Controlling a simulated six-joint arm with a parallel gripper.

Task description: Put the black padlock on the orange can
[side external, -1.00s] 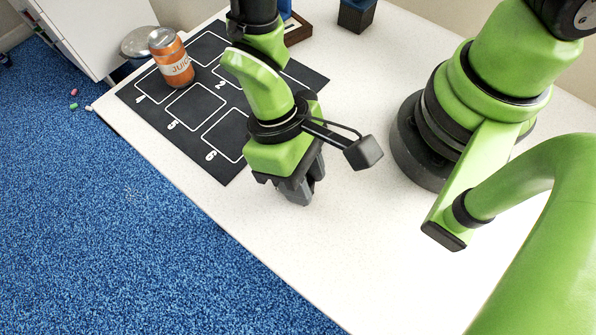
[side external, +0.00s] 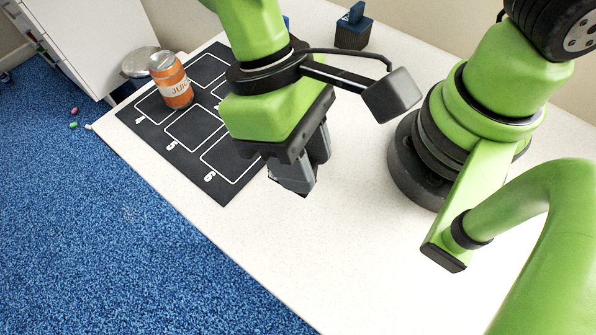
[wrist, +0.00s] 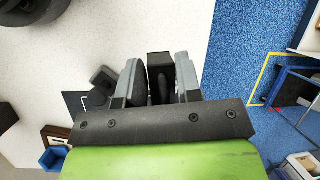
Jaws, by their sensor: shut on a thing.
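The orange can (side external: 171,80), a juice can, stands upright on the black numbered mat (side external: 224,180) at the left of the side view. My gripper (side external: 297,175) hangs above the white table, to the right of the can and apart from it. In the wrist view its two grey fingers (wrist: 160,84) are closed around a black thing, which I take to be the black padlock (wrist: 159,60). The fingers hide most of it in the side view. I cannot make out its shackle clearly.
A dark block with a blue thing on it (side external: 353,32) stands at the table's back edge. A round metal-lidded bin (side external: 139,62) is beyond the mat's far left corner. The front table (side external: 330,255) is clear, and blue carpet (side external: 120,230) lies past its edge.

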